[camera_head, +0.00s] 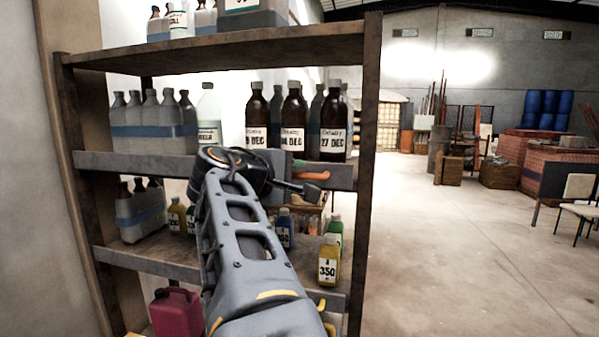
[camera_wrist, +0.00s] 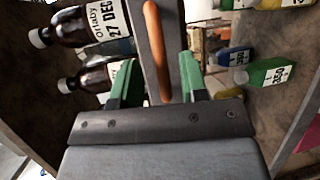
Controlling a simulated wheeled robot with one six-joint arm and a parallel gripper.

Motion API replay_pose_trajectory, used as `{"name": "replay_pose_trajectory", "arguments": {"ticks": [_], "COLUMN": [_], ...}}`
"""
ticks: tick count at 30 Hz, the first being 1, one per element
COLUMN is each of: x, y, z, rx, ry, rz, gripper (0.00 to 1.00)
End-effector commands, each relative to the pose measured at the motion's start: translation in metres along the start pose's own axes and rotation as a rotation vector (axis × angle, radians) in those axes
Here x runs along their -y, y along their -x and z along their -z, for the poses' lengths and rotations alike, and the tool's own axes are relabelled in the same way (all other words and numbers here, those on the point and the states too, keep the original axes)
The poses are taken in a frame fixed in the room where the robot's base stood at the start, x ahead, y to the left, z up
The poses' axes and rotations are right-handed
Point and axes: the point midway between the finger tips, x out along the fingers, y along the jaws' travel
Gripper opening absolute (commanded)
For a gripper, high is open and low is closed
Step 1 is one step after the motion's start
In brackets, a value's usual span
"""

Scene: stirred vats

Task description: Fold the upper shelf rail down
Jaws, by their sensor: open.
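The upper shelf rail (camera_head: 125,163) is a grey bar across the front of the shelf that holds the brown bottles. It stands raised in front of the bottle bases. Its orange handle (camera_head: 312,175) shows near the right end. In the wrist view the handle (camera_wrist: 157,55) runs lengthwise along the rail (camera_wrist: 174,35). My gripper (camera_wrist: 158,82) is open, with one green finger on each side of the handle's near end. I cannot tell whether either finger touches it. In the head view my arm hides part of the rail.
Brown labelled bottles (camera_head: 334,125) stand right behind the rail, with grey bottles (camera_head: 150,115) at left. A lower rail (camera_head: 145,262) fronts the shelf below, which holds small yellow (camera_head: 328,262), blue and green bottles. A right shelf post (camera_head: 366,200) stands close by. Open floor (camera_head: 450,250) lies right.

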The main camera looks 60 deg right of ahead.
Motion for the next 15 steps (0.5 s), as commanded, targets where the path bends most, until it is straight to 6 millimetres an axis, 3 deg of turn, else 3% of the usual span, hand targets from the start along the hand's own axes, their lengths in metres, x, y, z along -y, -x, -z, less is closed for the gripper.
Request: {"name": "replay_pose_trajectory", "arguments": {"ticks": [6, 15], "x": [0.000, 0.001], "y": [-0.016, -0.019], "z": [0.000, 0.000], "rx": [0.001, -0.001], "ry": [0.001, 0.000], "rz": [0.000, 0.000], "gripper": [0.40, 0.40]}}
